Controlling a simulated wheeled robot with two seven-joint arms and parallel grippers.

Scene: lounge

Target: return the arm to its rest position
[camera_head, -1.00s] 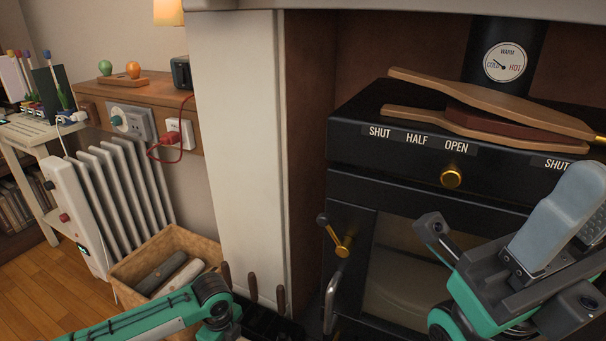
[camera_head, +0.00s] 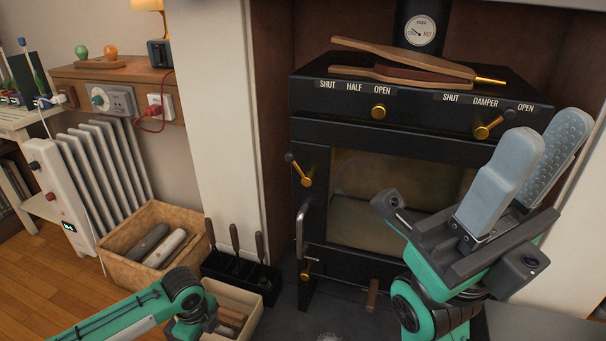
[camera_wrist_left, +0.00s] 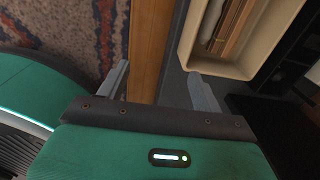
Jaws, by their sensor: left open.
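My right gripper (camera_head: 550,135) stands raised at the right in the head view, in front of the black stove (camera_head: 345,135). Its two grey padded fingers point up and are apart, with nothing between them. My left arm (camera_head: 125,315) comes in low from the left in the head view; its fingers do not show there. In the left wrist view my left gripper (camera_wrist_left: 162,85) is open and empty, its fingers on either side of a wooden floor strip (camera_wrist_left: 152,50). A pale box (camera_wrist_left: 238,72) with wooden pieces lies just beyond the right finger.
A woven basket (camera_head: 118,262) with logs and a black tool holder (camera_head: 262,280) stand by the white pillar (camera_head: 222,150). A white radiator (camera_head: 85,165) is at the left. Wooden bellows (camera_head: 345,45) lie on the stove. A patterned rug (camera_wrist_left: 60,30) shows below the left wrist.

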